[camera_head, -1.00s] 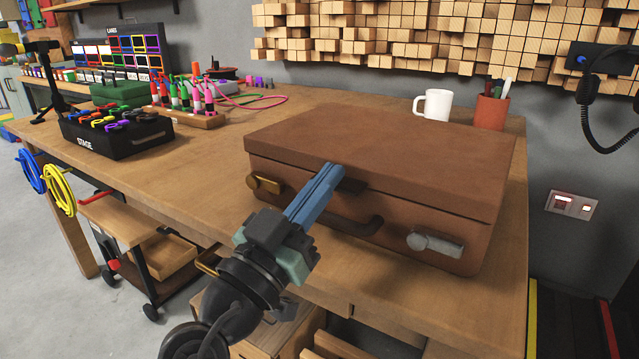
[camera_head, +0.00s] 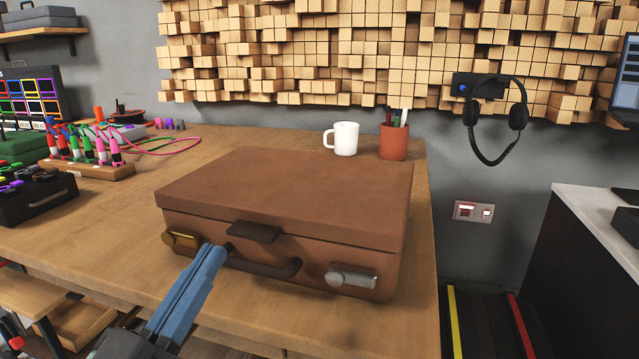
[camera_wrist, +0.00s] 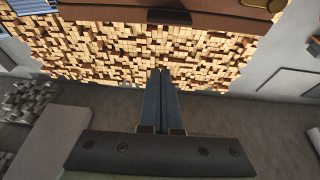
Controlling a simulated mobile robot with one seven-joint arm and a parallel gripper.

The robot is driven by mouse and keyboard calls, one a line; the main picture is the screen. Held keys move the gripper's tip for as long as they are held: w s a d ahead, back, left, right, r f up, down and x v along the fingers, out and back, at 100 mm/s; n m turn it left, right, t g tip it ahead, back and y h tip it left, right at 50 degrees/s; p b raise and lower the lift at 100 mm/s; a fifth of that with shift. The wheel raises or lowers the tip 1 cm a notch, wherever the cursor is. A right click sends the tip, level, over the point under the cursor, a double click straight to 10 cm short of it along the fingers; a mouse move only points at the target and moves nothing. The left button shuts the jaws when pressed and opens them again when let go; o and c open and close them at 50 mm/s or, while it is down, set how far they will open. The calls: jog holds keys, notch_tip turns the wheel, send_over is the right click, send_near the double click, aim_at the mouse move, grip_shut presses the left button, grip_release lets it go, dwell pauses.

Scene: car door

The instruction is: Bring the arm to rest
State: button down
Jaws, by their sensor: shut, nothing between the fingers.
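A brown suitcase (camera_head: 290,190) lies flat on the wooden workbench with its lid down. On its front are a brass latch (camera_head: 181,239) at left, a silver latch (camera_head: 351,277) at right, a dark tab (camera_head: 253,232) and a dark handle (camera_head: 262,265). My gripper (camera_head: 212,252), with blue fingers, is shut and empty. In the picture its tips overlap the case's front between the brass latch and the handle; I cannot tell whether they touch. In the wrist view the shut fingers (camera_wrist: 160,74) point towards the case (camera_wrist: 225,20) at the top edge.
A white mug (camera_head: 346,138) and a red pen cup (camera_head: 393,141) stand behind the case. Headphones (camera_head: 495,115) hang on the wall.

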jog(key=w+d+r+t+y+p, duration=0.1)
jog(key=d+r, duration=0.4)
jog(key=r, duration=0.2)
jog(key=w+d+r+t+p, duration=0.1)
jog(key=d+r+p, duration=0.1)
jog(key=d+r, duration=0.35)
jog(key=s+d+r+n+t+y+p, duration=0.15)
jog(key=s+r, duration=0.25)
jog(key=r, duration=0.4)
jog(key=s+d+r+n+t+y+p, duration=0.1)
jog(key=s+d+r+t+y, duration=0.15)
jog(key=r, duration=0.55)
notch_tip(320, 180, up, 38)
jog(key=s+p, duration=0.1)
jog(key=p, duration=3.6)
jog(key=shift+a+f, duration=0.1)
jog(key=shift+f, duration=0.1)
